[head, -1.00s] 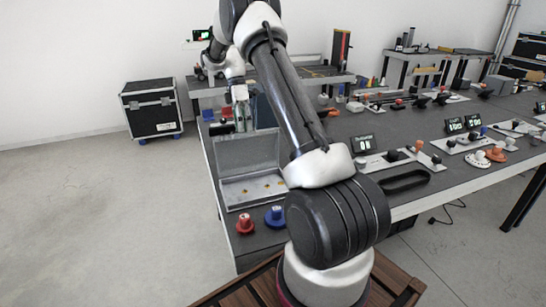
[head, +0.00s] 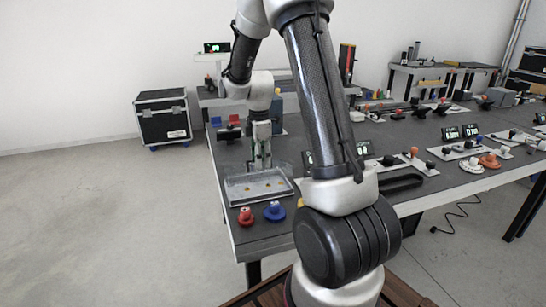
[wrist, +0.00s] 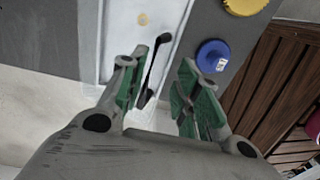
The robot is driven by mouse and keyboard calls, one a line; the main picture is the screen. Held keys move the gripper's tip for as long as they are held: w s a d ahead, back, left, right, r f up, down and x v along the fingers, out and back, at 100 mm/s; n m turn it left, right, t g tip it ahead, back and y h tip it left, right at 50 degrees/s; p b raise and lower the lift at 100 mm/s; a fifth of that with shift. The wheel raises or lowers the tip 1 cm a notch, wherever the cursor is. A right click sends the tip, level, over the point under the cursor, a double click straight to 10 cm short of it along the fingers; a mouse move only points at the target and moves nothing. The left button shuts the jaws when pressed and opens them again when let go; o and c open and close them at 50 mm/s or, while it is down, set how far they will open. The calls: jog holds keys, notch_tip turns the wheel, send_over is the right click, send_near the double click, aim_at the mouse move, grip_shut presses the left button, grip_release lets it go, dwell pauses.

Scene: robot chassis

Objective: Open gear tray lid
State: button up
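The gear tray (head: 229,196) is a shallow grey tray with small yellow-orange pieces inside, at the left end of the table. A pale, see-through panel (head: 285,169), apparently its lid, shows faintly at the tray's back; its tilt is hard to tell. My gripper (head: 262,164) points down at the back of the tray. In the wrist view my gripper (wrist: 158,100) has its green-padded fingers apart. A thin dark bar (wrist: 155,65) lies by the left finger, along the tray's pale edge. I cannot tell whether they touch.
A red knob (head: 246,216) and a blue knob (head: 274,211) stand in front of the tray; the blue knob also shows in the wrist view (wrist: 213,55), beside a yellow round piece (wrist: 245,3). Switch panels and displays fill the table's right. A black case (head: 164,117) stands on the floor behind.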

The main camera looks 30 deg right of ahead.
aim_at(263, 178)
jog(key=s+f+t, duration=0.2)
jog(key=f, duration=0.1)
jog(key=shift+s+a+t+h, duration=0.3)
jog(key=shift+s+a+h, duration=0.1)
jog(key=s+r+m+g, duration=0.1)
jog(key=s+r+m, duration=0.3)
jog(key=r, duration=0.3)
jog(key=shift+d, duration=0.35)
jog(key=shift+r, duration=0.1)
jog(key=shift+s, duration=0.1)
